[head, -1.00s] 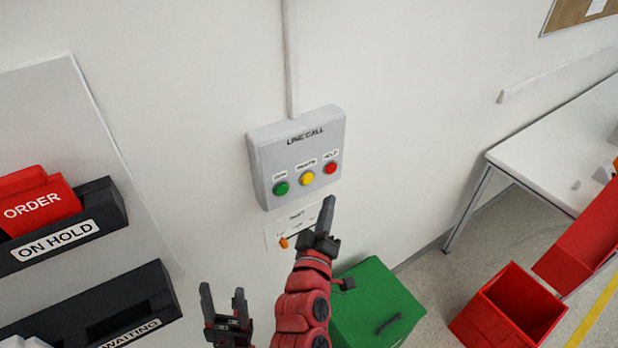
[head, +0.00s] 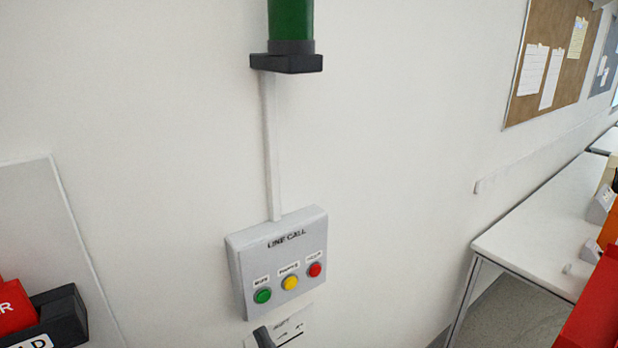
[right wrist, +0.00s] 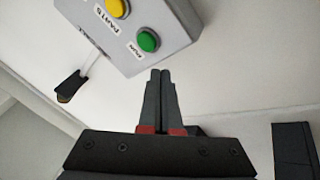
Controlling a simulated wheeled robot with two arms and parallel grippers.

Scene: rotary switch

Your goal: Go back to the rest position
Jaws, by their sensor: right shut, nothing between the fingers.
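The grey LINE CALL box (head: 277,239) hangs on the white wall, with a green button (head: 262,295), a yellow button (head: 290,282) and a red button (head: 315,270). A white switch plate (head: 293,325) shows below it, cut by the lower edge. The dark tip of my right gripper (head: 264,338) overlaps the plate's left side. In the right wrist view, my right gripper (right wrist: 160,75) is shut and empty, apart from the box (right wrist: 172,40). A dark piece with a tan tip (right wrist: 72,86) is left of it; I cannot tell what it is. My left gripper is out of view.
A green lamp (head: 291,20) on a dark base is above the box. A dark holder (head: 62,318) with a red item is at lower left. A white table (head: 540,225) and a red bin (head: 595,305) stand at right. The wall between is bare.

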